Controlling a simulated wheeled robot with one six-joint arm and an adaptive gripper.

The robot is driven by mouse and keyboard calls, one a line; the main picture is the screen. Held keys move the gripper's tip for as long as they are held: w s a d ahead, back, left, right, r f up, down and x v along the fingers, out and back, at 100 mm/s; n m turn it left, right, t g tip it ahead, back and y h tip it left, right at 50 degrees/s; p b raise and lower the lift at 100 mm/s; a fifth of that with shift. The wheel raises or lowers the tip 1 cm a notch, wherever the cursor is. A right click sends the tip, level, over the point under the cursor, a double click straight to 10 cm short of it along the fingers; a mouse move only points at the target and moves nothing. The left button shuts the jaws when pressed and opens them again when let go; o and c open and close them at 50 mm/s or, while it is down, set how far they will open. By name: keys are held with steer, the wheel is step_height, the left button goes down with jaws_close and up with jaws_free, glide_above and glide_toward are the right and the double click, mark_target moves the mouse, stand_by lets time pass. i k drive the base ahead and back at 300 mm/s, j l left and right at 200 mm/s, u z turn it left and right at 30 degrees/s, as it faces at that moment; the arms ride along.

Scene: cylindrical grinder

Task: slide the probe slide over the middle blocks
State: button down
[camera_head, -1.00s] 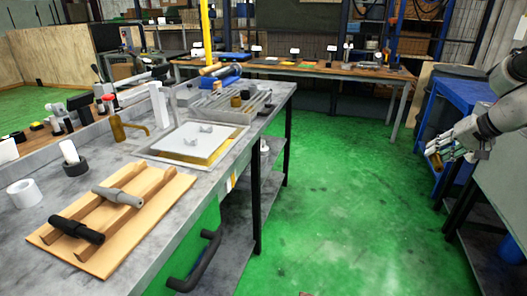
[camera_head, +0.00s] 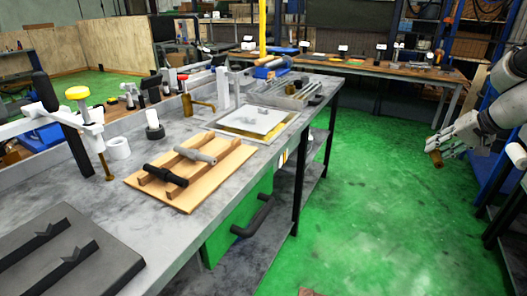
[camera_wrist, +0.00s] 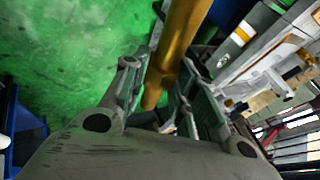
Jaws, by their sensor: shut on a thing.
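My gripper (camera_head: 446,150) is shut on a brass-coloured cylinder (camera_wrist: 178,45), held over the floor at the right of the head view, well away from the bench. I cannot tell which is the probe slide. A wooden board (camera_head: 200,190) has two wooden blocks bearing a black handled piece (camera_head: 165,175) and a grey one (camera_head: 196,154).
A dark plate (camera_head: 110,275) with two notched blocks lies at the near left of the bench (camera_head: 185,230). A white-topped tray (camera_head: 248,122) lies beyond the wooden board. Green floor (camera_head: 370,200) is clear between bench and arm.

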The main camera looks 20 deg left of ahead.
mark_target(48, 106)
steer(key=k+u, duration=0.1)
steer(key=u, duration=0.8)
steer(key=k+j+u, duration=0.1)
steer(key=u, duration=0.35)
